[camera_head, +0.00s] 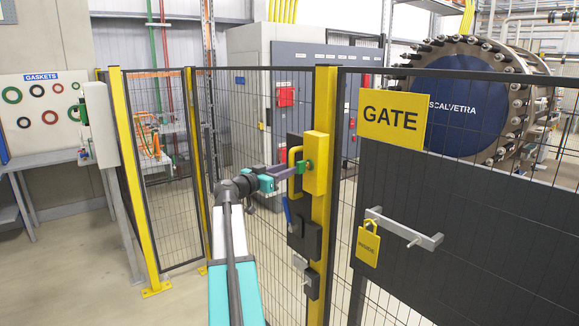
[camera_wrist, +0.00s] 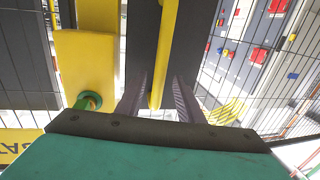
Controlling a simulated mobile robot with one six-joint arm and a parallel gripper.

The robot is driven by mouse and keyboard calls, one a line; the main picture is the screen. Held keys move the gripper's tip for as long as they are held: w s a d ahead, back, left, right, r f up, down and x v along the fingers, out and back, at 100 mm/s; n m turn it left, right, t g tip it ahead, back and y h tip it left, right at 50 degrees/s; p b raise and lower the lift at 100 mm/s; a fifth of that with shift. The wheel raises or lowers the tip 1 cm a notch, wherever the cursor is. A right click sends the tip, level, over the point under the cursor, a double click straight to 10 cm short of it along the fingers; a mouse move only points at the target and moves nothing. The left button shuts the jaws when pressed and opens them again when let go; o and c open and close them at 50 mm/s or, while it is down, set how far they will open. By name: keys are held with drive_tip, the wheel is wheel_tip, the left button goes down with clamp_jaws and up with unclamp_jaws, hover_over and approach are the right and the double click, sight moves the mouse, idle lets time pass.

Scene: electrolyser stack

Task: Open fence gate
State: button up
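The fence gate appears to be the mesh section with a dark panel (camera_head: 450,220) and a yellow GATE sign (camera_head: 394,120) at right. A yellow pull handle (camera_head: 293,156) stands upright beside a yellow box (camera_head: 317,163) with a green part on the yellow post. My gripper (camera_head: 294,171) is at this handle. In the wrist view, the handle (camera_wrist: 158,50) runs between the two ridged fingers of my gripper (camera_wrist: 158,82), with a visible gap on each side. The gripper looks open around it. The yellow box (camera_wrist: 85,72) and a green ring (camera_wrist: 89,100) are left of the fingers.
A grey bar (camera_head: 405,229) with a yellow padlock (camera_head: 367,244) sticks out from the gate panel. Dark latch blocks (camera_head: 305,240) sit below the handle. A gasket board (camera_head: 42,105) and bench stand at left. The floor at lower left is clear.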

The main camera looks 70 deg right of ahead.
drive_tip(key=shift+p+x, duration=0.4)
drive_tip(key=shift+x, duration=1.2)
